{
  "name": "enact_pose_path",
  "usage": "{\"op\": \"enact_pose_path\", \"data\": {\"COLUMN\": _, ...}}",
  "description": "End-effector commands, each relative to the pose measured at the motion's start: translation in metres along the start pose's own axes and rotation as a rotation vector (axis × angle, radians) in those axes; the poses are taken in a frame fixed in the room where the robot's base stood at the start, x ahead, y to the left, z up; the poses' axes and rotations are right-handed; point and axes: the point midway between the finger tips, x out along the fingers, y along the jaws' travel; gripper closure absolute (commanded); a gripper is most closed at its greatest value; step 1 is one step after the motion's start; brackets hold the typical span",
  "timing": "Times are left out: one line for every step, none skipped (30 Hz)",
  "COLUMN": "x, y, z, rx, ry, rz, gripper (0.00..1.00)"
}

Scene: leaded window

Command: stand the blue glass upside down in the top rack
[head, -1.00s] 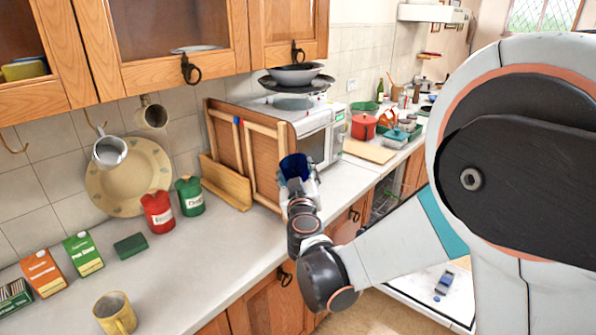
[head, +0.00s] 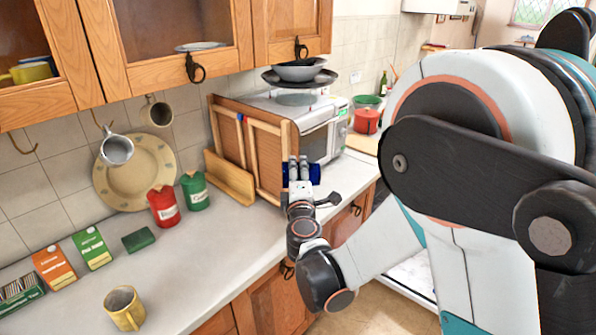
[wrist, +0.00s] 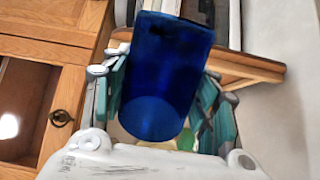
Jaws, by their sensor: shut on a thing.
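The blue glass is in my gripper (head: 298,172), above the counter in front of the wooden rack and microwave. In the head view the blue glass (head: 315,174) shows on both sides of the fingers and looks tipped onto its side. In the wrist view the glass (wrist: 165,75) fills the space between the teal finger pads, which are shut on it. I cannot tell which end is its mouth. The top rack cannot be made out; my arm covers much of the area below the counter at right.
A microwave (head: 318,130) with pans on top and a wooden rack (head: 262,150) stand just behind the glass. A yellow mug (head: 124,308), red canister (head: 163,206), green canister (head: 195,190) and cartons are at left. The counter (head: 215,255) between is clear. Cabinets (head: 170,45) hang above.

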Motion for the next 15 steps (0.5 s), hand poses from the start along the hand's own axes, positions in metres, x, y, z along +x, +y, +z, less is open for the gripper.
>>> {"op": "enact_pose_path", "data": {"x": 0.0001, "y": -0.0005, "z": -0.0001, "rx": -0.056, "ry": 0.0, "rz": 0.0, "gripper": 0.81}}
{"op": "enact_pose_path", "data": {"x": -0.0001, "y": -0.0022, "z": 0.0002, "rx": -0.093, "ry": 0.0, "rz": 0.0, "gripper": 0.81}}
{"op": "enact_pose_path", "data": {"x": -0.0003, "y": -0.0034, "z": 0.0005, "rx": -0.144, "ry": 0.0, "rz": 0.0, "gripper": 0.81}}
{"op": "enact_pose_path", "data": {"x": -0.0003, "y": -0.0039, "z": 0.0007, "rx": -0.181, "ry": 0.0, "rz": 0.0, "gripper": 0.81}}
{"op": "enact_pose_path", "data": {"x": -0.0003, "y": -0.0044, "z": 0.0008, "rx": -0.218, "ry": 0.0, "rz": 0.0, "gripper": 0.81}}
{"op": "enact_pose_path", "data": {"x": -0.0002, "y": -0.0049, "z": 0.0009, "rx": -0.269, "ry": 0.0, "rz": 0.0, "gripper": 0.81}}
{"op": "enact_pose_path", "data": {"x": 0.0, "y": -0.0051, "z": 0.001, "rx": -0.306, "ry": 0.0, "rz": 0.0, "gripper": 0.81}}
{"op": "enact_pose_path", "data": {"x": 0.0001, "y": -0.0054, "z": 0.0011, "rx": -0.343, "ry": 0.0, "rz": 0.0, "gripper": 0.81}}
{"op": "enact_pose_path", "data": {"x": 0.0, "y": -0.0057, "z": 0.0013, "rx": -0.394, "ry": 0.0, "rz": 0.0, "gripper": 0.81}}
{"op": "enact_pose_path", "data": {"x": 0.0, "y": -0.0059, "z": 0.0015, "rx": -0.431, "ry": 0.0, "rz": 0.0, "gripper": 0.81}}
{"op": "enact_pose_path", "data": {"x": -0.0002, "y": -0.0062, "z": 0.0016, "rx": -0.468, "ry": 0.0, "rz": 0.0, "gripper": 0.81}}
{"op": "enact_pose_path", "data": {"x": -0.0003, "y": -0.0065, "z": 0.0019, "rx": -0.519, "ry": 0.0, "rz": 0.0, "gripper": 0.81}}
{"op": "enact_pose_path", "data": {"x": -0.0003, "y": -0.0068, "z": 0.002, "rx": -0.556, "ry": 0.0, "rz": 0.0, "gripper": 0.81}}
{"op": "enact_pose_path", "data": {"x": -0.0003, "y": -0.0071, "z": 0.0021, "rx": -0.593, "ry": 0.0, "rz": 0.0, "gripper": 0.81}}
{"op": "enact_pose_path", "data": {"x": -0.0001, "y": -0.0075, "z": 0.0023, "rx": -0.644, "ry": 0.0, "rz": 0.0, "gripper": 0.81}}
